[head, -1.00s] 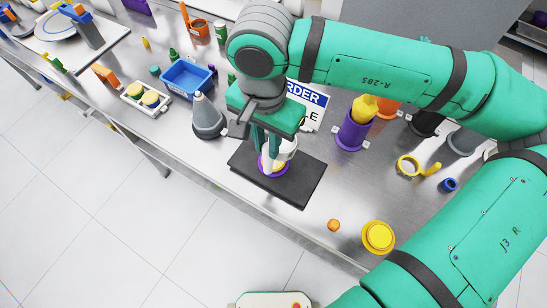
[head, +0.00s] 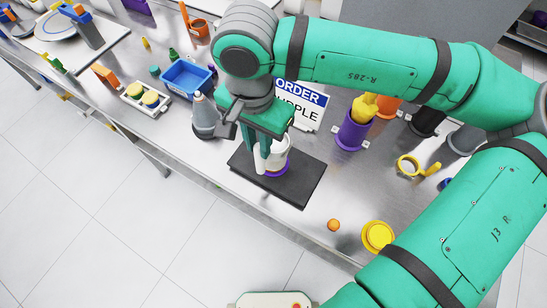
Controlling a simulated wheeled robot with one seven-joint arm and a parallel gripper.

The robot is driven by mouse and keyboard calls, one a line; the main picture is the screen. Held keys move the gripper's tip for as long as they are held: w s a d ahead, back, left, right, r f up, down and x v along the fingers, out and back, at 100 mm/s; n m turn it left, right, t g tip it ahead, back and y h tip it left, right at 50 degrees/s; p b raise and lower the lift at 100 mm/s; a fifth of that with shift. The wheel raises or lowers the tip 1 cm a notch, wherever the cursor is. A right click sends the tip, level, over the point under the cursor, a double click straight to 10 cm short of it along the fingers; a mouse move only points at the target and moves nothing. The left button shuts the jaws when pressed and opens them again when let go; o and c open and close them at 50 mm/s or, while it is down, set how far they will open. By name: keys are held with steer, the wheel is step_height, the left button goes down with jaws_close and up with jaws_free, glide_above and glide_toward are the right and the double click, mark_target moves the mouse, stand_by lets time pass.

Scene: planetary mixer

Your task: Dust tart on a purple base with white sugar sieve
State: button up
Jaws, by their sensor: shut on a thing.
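My gripper (head: 264,163) hangs over the dark square board (head: 303,187) near the front of the steel bench. It is shut on the white sugar sieve (head: 281,150), which shows partly behind the fingers. The purple base (head: 280,170) is on the board just under the sieve, with only its edge showing. The tart is hidden by the sieve and my gripper.
A grey cone-shaped bottle (head: 205,118) stands close left of my gripper. A blue bin (head: 186,75) is farther left. A purple holder (head: 352,132) with a yellow item is at right. A small orange piece (head: 333,225) and a yellow round dish (head: 377,236) lie front right.

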steer(key=shift+d, duration=0.85)
steer(key=a, duration=0.4)
steer(key=shift+a, duration=0.2)
steer(key=d, duration=0.4)
steer(key=shift+d, duration=0.2)
